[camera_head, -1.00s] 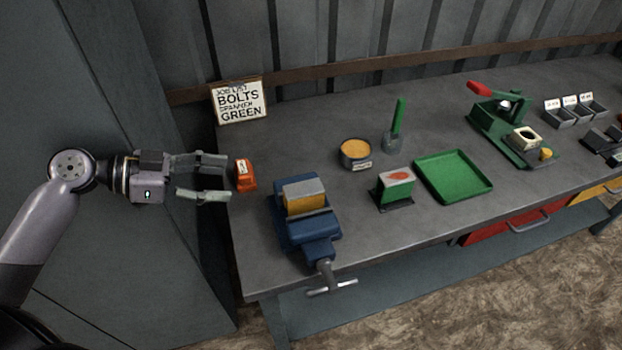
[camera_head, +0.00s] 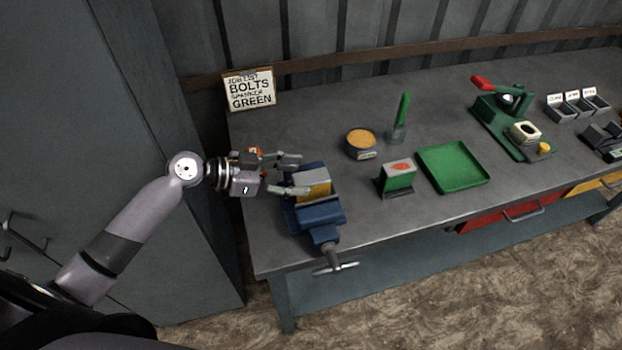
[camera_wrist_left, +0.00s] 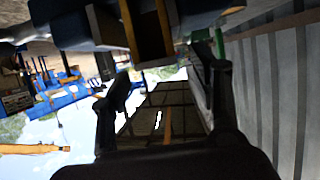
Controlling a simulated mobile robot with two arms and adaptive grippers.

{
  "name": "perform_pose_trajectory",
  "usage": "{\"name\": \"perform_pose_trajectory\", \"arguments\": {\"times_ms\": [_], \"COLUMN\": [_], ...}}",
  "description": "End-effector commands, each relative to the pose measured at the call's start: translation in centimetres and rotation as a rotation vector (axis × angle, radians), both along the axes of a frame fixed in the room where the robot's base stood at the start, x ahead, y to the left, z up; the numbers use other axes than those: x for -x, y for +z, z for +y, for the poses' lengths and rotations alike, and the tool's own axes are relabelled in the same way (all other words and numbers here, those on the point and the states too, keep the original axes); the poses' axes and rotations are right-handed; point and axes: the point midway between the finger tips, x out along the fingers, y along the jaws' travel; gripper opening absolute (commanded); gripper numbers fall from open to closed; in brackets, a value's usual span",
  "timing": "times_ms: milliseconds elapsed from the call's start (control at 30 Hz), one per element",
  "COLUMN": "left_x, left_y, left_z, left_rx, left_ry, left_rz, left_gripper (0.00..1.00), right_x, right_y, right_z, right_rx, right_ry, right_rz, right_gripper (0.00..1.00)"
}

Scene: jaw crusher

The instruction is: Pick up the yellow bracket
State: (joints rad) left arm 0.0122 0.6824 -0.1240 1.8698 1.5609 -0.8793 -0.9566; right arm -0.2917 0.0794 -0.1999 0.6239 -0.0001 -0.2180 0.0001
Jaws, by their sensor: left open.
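The yellow bracket (camera_head: 320,189) sits in the jaws of the blue vise (camera_head: 321,217) at the left end of the bench, with a grey face on top. In the left wrist view the bracket (camera_wrist_left: 148,30) shows at the top, between blue vise parts (camera_wrist_left: 75,22). My left gripper (camera_head: 300,173) is open, its fingers pointing right at the bracket's left side. The lower fingertip overlaps the bracket's left edge in the head view; I cannot tell whether it touches. In the left wrist view the open fingers (camera_wrist_left: 163,88) have nothing held between them. My right gripper is not in view.
The orange object (camera_head: 254,151) is mostly hidden behind my left gripper. A sign (camera_head: 250,90) stands at the back left. A round tin (camera_head: 361,145), a green box (camera_head: 397,178) and a green tray (camera_head: 453,167) stand right of the vise. The vise handle (camera_head: 335,268) juts past the front edge.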

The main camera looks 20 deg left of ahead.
Motion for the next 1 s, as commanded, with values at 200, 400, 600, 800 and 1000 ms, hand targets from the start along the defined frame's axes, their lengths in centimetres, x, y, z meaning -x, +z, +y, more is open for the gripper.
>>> {"name": "perform_pose_trajectory", "arguments": {"times_ms": [200, 400, 600, 800, 1000], "left_x": [-1.4, -1.5, -1.5, -1.5, -1.5], "left_y": [-0.8, -1.1, -1.1, -1.1, -1.1], "left_z": [-2.1, -2.3, -2.2, -2.2, -2.2], "left_rx": [0.001, 0.000, 0.000, 0.000, 0.000], "left_ry": [0.003, 0.002, 0.002, 0.001, 0.002], "left_rz": [0.000, -0.001, -0.001, 0.000, 0.000], "left_gripper": [0.57, 0.57, 0.47, 0.34, 0.21], "right_x": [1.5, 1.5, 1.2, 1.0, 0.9], "right_y": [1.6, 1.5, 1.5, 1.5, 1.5], "right_z": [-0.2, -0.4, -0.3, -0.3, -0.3], "right_rx": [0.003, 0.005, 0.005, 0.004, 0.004], "right_ry": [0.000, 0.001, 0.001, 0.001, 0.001], "right_rz": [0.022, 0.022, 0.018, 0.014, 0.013], "right_gripper": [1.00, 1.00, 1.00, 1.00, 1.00]}}
